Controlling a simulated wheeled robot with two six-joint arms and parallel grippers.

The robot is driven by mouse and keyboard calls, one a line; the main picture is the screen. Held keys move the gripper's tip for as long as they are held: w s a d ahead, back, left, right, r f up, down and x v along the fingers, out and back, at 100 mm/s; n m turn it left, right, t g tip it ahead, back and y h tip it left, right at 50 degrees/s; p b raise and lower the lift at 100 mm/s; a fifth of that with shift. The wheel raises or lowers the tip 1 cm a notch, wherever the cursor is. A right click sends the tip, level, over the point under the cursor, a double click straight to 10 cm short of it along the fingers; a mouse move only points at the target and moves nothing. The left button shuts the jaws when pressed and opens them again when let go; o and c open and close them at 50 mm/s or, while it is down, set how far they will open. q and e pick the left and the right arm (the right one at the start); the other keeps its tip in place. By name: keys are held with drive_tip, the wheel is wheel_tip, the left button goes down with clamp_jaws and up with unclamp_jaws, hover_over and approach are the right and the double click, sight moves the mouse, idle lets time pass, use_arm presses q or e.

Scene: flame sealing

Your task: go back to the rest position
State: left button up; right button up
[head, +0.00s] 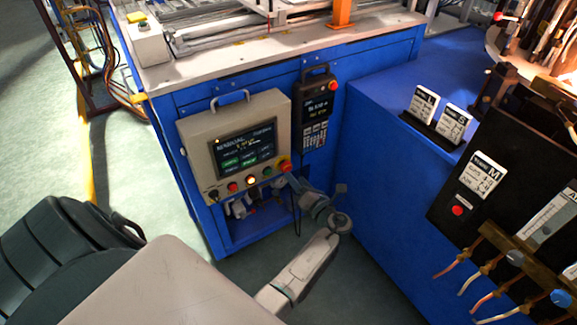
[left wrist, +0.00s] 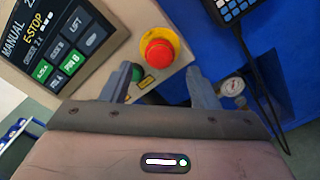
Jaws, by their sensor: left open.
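My left gripper (head: 292,182) is at the lower right corner of the grey control panel (head: 198,140), close to its red emergency-stop button (head: 284,166). In the left wrist view the two fingers of the left gripper (left wrist: 159,88) are spread apart with nothing held between them. The red button on its yellow ring (left wrist: 160,49) lies just beyond the fingertips. A green button (left wrist: 137,72) shows near the left finger. Whether a finger touches the panel I cannot tell. My right gripper is not in view.
The panel screen (head: 243,148) is lit; the wrist view shows the words MANUAL and E-STOP. A black pendant (head: 316,105) with a cable hangs right of the panel. A blue cabinet (head: 365,185) stands at the right. A pressure gauge (left wrist: 232,87) is below the panel.

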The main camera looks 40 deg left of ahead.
use_arm(q)
drive_tip(key=shift+v, duration=0.95)
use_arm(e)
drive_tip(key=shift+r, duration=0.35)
use_arm(q)
drive_tip(key=shift+a, duration=0.1)
